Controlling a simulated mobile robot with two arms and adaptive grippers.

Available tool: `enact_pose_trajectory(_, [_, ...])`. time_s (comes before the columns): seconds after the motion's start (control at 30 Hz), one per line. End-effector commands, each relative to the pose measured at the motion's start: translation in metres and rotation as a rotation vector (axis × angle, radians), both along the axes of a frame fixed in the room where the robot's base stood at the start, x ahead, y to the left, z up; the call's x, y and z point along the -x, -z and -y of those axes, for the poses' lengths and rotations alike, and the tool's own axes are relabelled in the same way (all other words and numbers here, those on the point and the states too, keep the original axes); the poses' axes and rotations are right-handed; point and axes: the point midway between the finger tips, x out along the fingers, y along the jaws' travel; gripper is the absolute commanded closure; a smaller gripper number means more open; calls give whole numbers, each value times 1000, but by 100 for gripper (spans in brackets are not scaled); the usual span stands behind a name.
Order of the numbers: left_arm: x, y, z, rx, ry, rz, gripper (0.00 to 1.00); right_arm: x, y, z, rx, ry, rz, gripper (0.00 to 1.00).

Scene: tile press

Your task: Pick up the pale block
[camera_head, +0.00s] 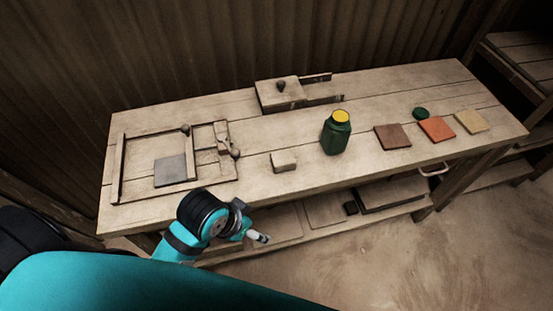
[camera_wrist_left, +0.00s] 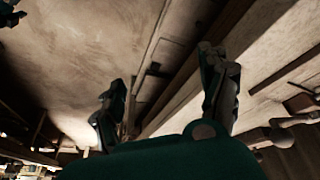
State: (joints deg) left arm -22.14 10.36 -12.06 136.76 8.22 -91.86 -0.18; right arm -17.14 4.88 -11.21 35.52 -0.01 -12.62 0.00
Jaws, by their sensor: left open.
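The pale block (camera_head: 284,161) lies on the workbench near its front edge, left of the green jar. My left arm comes in from the left in the head view, and its gripper (camera_head: 258,237) is in front of the bench's front edge, lower in the picture than the block and apart from it. In the left wrist view the left gripper (camera_wrist_left: 165,95) shows two fingers spread wide, with nothing between them. The block cannot be made out in the wrist view.
The workbench (camera_head: 250,190) also bears a green jar (camera_head: 336,136) with a yellow lid, brown (camera_head: 392,137), orange (camera_head: 437,129) and cream (camera_head: 471,121) tiles, a wooden frame (camera_head: 118,168) with a grey tile (camera_head: 170,171), and a knobbed box (camera_head: 279,95). A lower shelf (camera_head: 290,240) runs beneath.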

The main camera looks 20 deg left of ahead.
Motion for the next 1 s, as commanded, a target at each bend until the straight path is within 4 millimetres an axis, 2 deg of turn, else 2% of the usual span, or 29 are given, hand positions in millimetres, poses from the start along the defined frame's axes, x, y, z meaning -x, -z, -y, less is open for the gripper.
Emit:
enact_pose_trajectory(0.2, [-23, -11, 20, 31, 96, 19, 23, 2, 0, -16, -19, -1, -2, 13])
enact_pose_trajectory(0.47, [-60, -29, 49, 56, 261, 33, 23, 1, 0, -8, -10, -4, 0, 13])
enact_pose_trajectory(0.67, [-101, -56, 66, 29, 449, 23, 23, 1, 0, -5, -7, -4, -1, 13])
enact_pose_trajectory(0.77, [-127, -78, 63, -21, 552, -6, 23, 1, 0, -5, -6, -3, 0, 13])
enact_pose_trajectory(0.9, [-160, -116, 42, -106, 637, -68, 23, 0, 0, -4, -5, -1, 0, 13])
enact_pose_trajectory(1.0, [-177, -143, 23, -152, 657, -112, 23, 0, 0, -4, -5, -1, 0, 13])
